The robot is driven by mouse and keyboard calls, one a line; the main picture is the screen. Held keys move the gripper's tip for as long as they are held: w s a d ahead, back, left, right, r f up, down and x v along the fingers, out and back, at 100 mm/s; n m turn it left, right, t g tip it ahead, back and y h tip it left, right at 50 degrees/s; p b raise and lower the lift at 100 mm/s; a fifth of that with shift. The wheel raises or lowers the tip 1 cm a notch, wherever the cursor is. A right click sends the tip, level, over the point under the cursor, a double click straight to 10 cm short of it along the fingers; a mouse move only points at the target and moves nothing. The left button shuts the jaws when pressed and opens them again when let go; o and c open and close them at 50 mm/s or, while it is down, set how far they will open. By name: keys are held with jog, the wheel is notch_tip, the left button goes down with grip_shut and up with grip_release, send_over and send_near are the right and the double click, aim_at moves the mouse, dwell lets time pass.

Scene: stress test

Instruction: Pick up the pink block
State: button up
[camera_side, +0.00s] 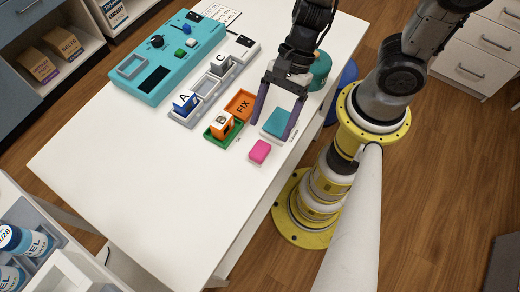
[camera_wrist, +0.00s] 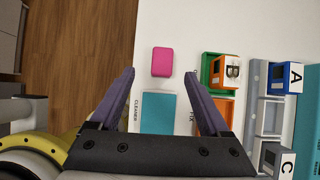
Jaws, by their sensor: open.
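The pink block (camera_side: 260,151) lies on the white table near its right edge in the side view. It also shows in the wrist view (camera_wrist: 162,62), ahead of the fingertips and roughly between their lines. My gripper (camera_side: 274,129) is open and empty, with its purple fingers pointing down over the teal pad. In the wrist view my gripper (camera_wrist: 160,72) has its two fingers spread wide, with the teal pad between them. The pink block is apart from both fingers.
A teal pad (camera_side: 277,123) marked CLEANER lies beside the block. A green tray (camera_side: 213,136) with an orange B block (camera_side: 223,122), an orange FIX tray (camera_side: 241,103) and a grey tray (camera_side: 207,94) with a blue A block (camera_side: 185,103) stand left. The front-left table is clear.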

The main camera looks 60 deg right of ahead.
aim_at(260, 149)
jog(key=shift+x, duration=3.95)
jog(key=shift+w, duration=0.2)
jog(key=shift+c, duration=0.2)
grip_shut()
jog(key=shift+r, duration=5)
